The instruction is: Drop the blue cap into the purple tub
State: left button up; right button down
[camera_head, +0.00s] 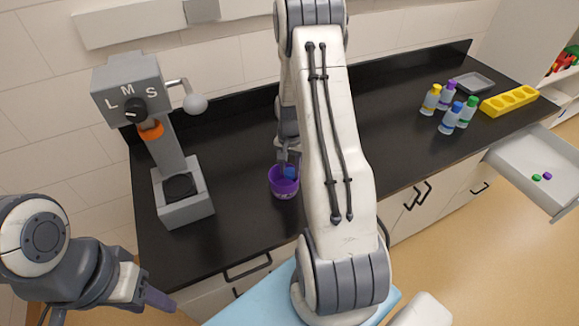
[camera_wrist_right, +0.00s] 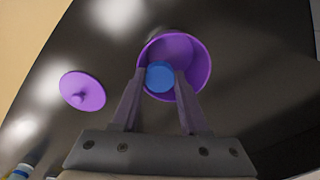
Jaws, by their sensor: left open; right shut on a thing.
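The purple tub (camera_head: 284,187) stands open on the black counter, beside my right arm in the head view. It also shows in the right wrist view (camera_wrist_right: 202,62). My right gripper (camera_head: 288,160) points down over the tub and is shut on the blue cap (camera_head: 290,172). In the right wrist view the blue cap (camera_wrist_right: 160,76) sits between the fingertips (camera_wrist_right: 159,80), inside the outline of the tub's mouth. Its exact height against the rim is hard to tell. My left gripper (camera_head: 158,299) is open and empty at the lower left, in front of the counter.
A round purple lid (camera_wrist_right: 82,91) lies on the counter near the tub. A grey machine with a knob and lever (camera_head: 181,190) stands left. Several capped bottles (camera_head: 450,118), a yellow holed rack (camera_head: 509,101) and a grey tray (camera_head: 473,82) stand right. An open drawer (camera_head: 520,172) holds small caps.

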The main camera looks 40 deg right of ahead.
aim_at(290, 172)
jog(key=shift+c, duration=1.7)
grip_release()
notch_tip(290, 172, up, 11)
jog(key=b, duration=0.2)
jog(key=shift+f+b, duration=0.2)
jog(key=shift+b, duration=0.15)
